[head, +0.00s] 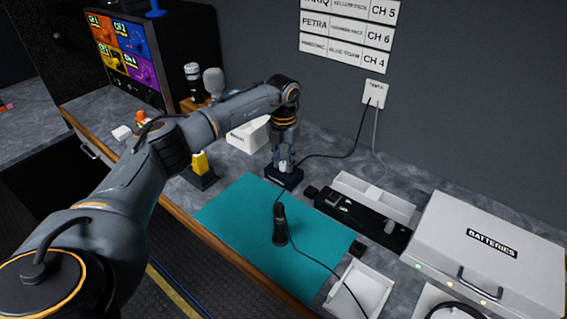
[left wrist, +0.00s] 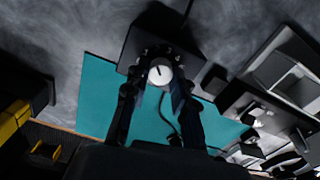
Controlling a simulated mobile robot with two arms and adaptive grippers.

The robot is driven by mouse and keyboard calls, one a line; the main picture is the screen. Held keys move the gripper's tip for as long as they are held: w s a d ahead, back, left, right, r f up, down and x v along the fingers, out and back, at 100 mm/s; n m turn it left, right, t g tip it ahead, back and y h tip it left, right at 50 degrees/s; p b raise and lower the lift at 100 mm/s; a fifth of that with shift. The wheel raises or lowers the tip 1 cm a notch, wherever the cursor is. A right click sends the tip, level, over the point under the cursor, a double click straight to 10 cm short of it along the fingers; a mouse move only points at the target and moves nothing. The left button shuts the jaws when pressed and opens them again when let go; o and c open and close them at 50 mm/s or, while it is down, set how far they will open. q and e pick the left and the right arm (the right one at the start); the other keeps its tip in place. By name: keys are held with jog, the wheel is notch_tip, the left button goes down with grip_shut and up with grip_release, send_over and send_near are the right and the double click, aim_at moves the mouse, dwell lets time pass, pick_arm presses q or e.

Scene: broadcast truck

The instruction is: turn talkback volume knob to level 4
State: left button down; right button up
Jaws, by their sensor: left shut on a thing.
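The talkback volume knob (left wrist: 159,73) is white with a dark pointer line, on a small black box (left wrist: 130,62) at the far edge of the teal mat. The box also shows in the head view (head: 284,178), with the knob mostly hidden by the fingers. My left gripper (left wrist: 152,88) points down over the box, its two fingers shut on the knob's sides. It also shows in the head view (head: 284,163). The level marks around the knob are too small to read. My right gripper is not in view.
The teal mat (head: 235,213) holds an upright black handheld device (head: 280,225) with a cable. A yellow item (head: 199,163) stands left of the box. On the right are a black charger strip (head: 360,219), a white tray (head: 372,286) and a batteries case (head: 490,245).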

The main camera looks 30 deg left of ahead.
pick_arm(q)
jog(key=m+b, duration=0.1)
jog(key=m, duration=0.2)
jog(key=shift+m, duration=0.4)
jog(key=m, duration=0.3)
jog(key=shift+a+m+b, duration=0.1)
jog(key=shift+m+b, duration=0.2)
jog(key=shift+b, duration=0.05)
jog(key=m, duration=0.3)
jog(key=shift+b, duration=0.3)
jog(key=shift+w+m, duration=0.1)
jog(key=shift+m, duration=1.7)
jog(key=shift+r, duration=0.1)
jog(key=c, duration=1.1)
grip_release()
